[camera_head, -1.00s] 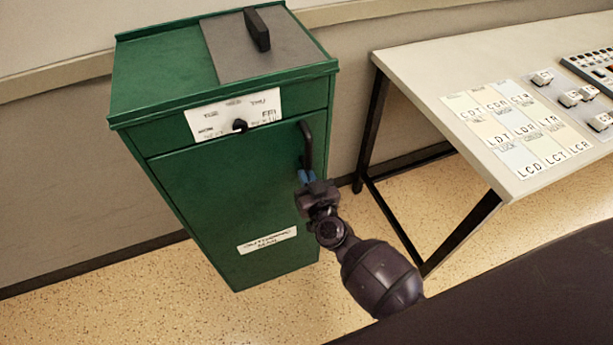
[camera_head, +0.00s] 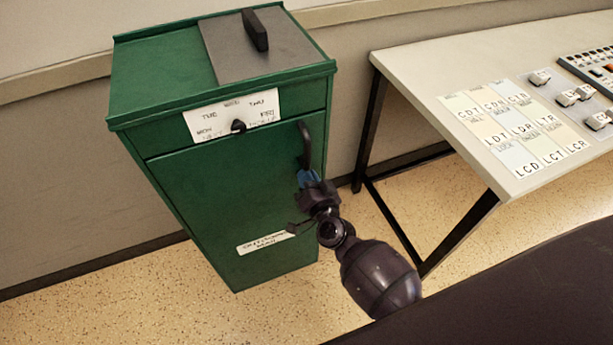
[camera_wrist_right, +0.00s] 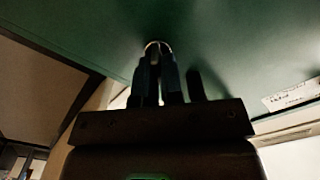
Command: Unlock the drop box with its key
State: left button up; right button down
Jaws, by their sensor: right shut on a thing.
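The green drop box (camera_head: 200,205) stands upright against the wall, its front door closed. A black handle (camera_head: 305,146) is at the door's upper right. My right gripper (camera_head: 307,178) has its bluish fingertips at the door, just below the handle. In the right wrist view, the gripper (camera_wrist_right: 158,62) is shut, and its tips meet a pale round metal fitting (camera_wrist_right: 158,45) on the green face. The key is between the fingers and mostly hidden; I cannot tell how deep it sits. My left gripper is not in view.
A black knob (camera_head: 238,126) sits on the white day label (camera_head: 208,120). The grey lid plate (camera_head: 228,55) carries a black grip. A pale table (camera_head: 430,75) with lettered cards (camera_head: 525,130) and switches stands at right. Speckled floor between them is free.

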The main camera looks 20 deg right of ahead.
jog(key=m, duration=0.3)
jog(key=shift+d+f+m+b, duration=0.1)
jog(key=shift+f+m+b, duration=0.2)
jog(key=shift+m, duration=0.1)
jog(key=m+b, duration=0.1)
jog(key=m, duration=0.3)
jog(key=shift+d+f, duration=0.1)
jog(key=shift+m, duration=1.1)
jog(key=shift+m+b, duration=0.3)
jog(key=c, duration=1.3)
grip_release()
jog(key=shift+o, duration=0.2)
jog(key=shift+s, duration=0.15)
